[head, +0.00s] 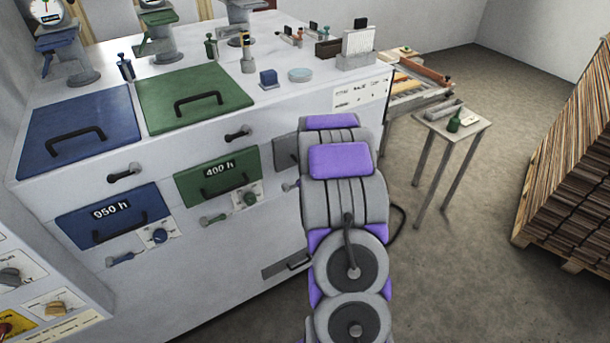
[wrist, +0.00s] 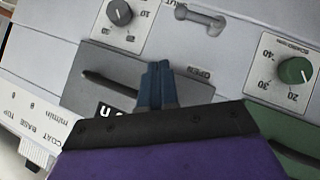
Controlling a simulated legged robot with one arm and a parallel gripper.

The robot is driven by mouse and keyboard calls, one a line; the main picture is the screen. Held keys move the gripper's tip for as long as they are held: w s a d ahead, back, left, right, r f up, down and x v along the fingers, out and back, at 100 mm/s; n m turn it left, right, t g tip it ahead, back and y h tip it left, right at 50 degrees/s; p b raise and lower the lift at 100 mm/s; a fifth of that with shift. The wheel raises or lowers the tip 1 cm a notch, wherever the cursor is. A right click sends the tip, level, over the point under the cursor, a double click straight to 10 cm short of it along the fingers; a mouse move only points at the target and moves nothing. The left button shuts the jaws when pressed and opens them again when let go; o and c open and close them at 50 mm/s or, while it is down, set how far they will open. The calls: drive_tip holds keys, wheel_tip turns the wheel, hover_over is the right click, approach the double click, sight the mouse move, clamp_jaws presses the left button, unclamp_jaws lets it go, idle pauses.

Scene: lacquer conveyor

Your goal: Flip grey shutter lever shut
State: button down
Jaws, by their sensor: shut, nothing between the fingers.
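The grey shutter lever (wrist: 200,18) is a short pale bar on the machine's front face, near the top of the wrist view. Printed "OPEN" and a cut-off "...UT" label stand near it. In the head view the lever (head: 290,185) is partly hidden by my arm. My gripper (wrist: 157,70) is shut and empty, its dark blue fingers together in front of the grey panel (wrist: 85,70). In the picture the fingertips are below and left of the lever, with a visible gap. My gripper is hidden behind my arm in the head view.
A small side table (head: 465,125) and a stacked pallet (head: 570,205) stand right, with open floor between.

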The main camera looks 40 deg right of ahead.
drive_tip(key=shift+s+r, duration=0.55)
drive_tip(key=shift+a, duration=0.25)
drive_tip(key=s+a+r+g+y+b, duration=0.1)
drive_tip(key=s+a+r+g+y, duration=0.25)
drive_tip(key=a, duration=0.95)
drive_tip(key=s+a+r+g+y+b, duration=0.15)
drive_tip(key=s+a+r, duration=0.4)
drive_tip(key=a, duration=0.65)
drive_tip(key=s+a+r+g, duration=0.2)
drive_tip(key=s+a, duration=0.3)
drive_tip(key=s, duration=0.3)
drive_tip(key=s+a+r+g+y, duration=0.1)
drive_tip(key=s+a+r, duration=0.1)
drive_tip(key=s+a, duration=0.3)
drive_tip(key=s+a+r+g, duration=0.2)
drive_tip(key=s+a, duration=0.4)
drive_tip(key=s, duration=0.6)
drive_tip(key=shift+g, duration=0.3)
